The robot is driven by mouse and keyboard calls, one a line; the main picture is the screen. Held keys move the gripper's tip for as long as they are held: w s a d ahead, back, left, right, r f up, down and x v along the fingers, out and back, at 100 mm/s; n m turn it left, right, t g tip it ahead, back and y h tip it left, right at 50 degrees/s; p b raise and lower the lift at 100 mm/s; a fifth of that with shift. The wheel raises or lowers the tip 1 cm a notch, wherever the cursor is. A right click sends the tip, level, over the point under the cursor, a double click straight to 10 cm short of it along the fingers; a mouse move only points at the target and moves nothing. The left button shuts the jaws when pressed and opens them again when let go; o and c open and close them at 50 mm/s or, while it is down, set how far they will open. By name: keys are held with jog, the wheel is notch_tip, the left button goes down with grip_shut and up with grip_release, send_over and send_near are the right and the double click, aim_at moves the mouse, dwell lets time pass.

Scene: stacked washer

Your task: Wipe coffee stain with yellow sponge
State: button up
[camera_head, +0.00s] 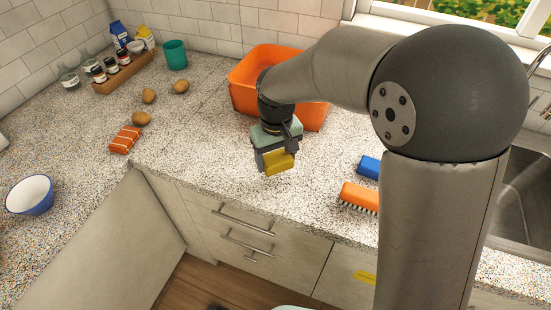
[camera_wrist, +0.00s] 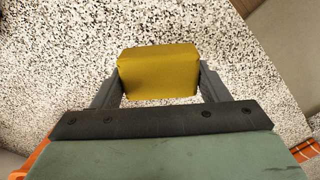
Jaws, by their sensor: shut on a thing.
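The yellow sponge (camera_head: 279,163) is in my gripper (camera_head: 277,162), in front of the orange bin in the head view. In the wrist view the sponge (camera_wrist: 158,72) sits between the two dark fingers of my gripper (camera_wrist: 158,80), which touch its left and right sides. My gripper is shut on the sponge and holds it over the speckled counter (camera_head: 215,140) near its front edge. I cannot tell whether the sponge touches the counter. I see no clear coffee stain in either view; the speckle makes it hard to tell, and my arm hides part of the counter.
An orange bin (camera_head: 243,94) stands behind my gripper. An orange brush (camera_head: 359,196) and a blue item (camera_head: 369,167) lie to the right. A striped orange packet (camera_head: 125,139), several potatoes, a teal cup (camera_head: 176,54) and a blue-and-white bowl (camera_head: 30,195) are left. The counter between is clear.

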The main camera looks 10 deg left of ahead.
jog(key=shift+r+p, duration=1)
jog(key=shift+r, duration=0.8)
